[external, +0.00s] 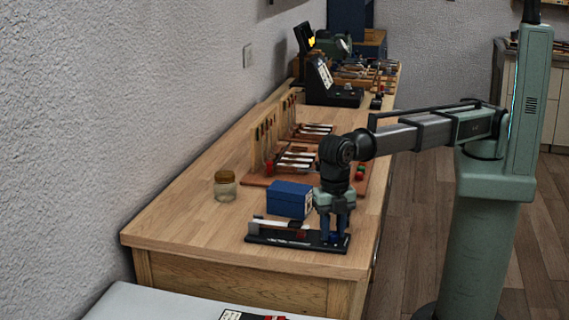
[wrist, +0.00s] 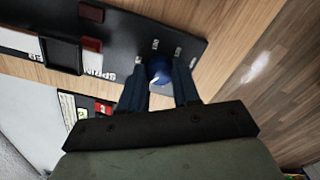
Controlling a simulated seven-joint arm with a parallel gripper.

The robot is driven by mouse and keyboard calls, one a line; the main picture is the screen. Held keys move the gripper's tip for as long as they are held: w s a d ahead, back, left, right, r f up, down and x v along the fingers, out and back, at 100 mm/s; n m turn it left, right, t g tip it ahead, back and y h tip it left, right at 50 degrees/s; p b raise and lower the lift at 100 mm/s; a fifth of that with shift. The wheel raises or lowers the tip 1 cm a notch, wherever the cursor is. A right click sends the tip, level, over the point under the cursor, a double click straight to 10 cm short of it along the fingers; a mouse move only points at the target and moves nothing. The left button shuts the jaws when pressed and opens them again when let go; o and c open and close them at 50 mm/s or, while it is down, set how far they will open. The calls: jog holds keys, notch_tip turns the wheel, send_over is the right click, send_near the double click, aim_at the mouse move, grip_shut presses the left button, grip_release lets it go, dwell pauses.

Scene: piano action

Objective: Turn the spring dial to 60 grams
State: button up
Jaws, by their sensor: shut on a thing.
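The spring dial is a round blue knob (wrist: 159,74) on a black base (wrist: 128,32) lying on the workbench. It sits at the right end of the base, which also shows in the external view (external: 270,240). My gripper (wrist: 160,85) points down over the knob and is shut on it, with one dark blue finger on each side. In the external view my gripper (external: 334,232) stands at the base's right end and mostly hides the knob. White tick marks show around the knob, but I cannot read the setting. White lettering on the base is partly legible as "SPRING".
A blue box (external: 289,199) stands close behind the base, beside my gripper. A glass jar (external: 225,186) is to the left. Model key actions on a reddish board (external: 258,181) stand farther back. The bench's front left (external: 175,225) is clear.

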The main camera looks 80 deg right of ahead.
aim_at(332, 232)
dwell(0.4)
jog(key=o, duration=1.1)
jog(key=shift+c, duration=0.2)
jog(key=shift+r, duration=0.1)
notch_tip(332, 232, up, 14)
jog(key=shift+f, duration=0.2)
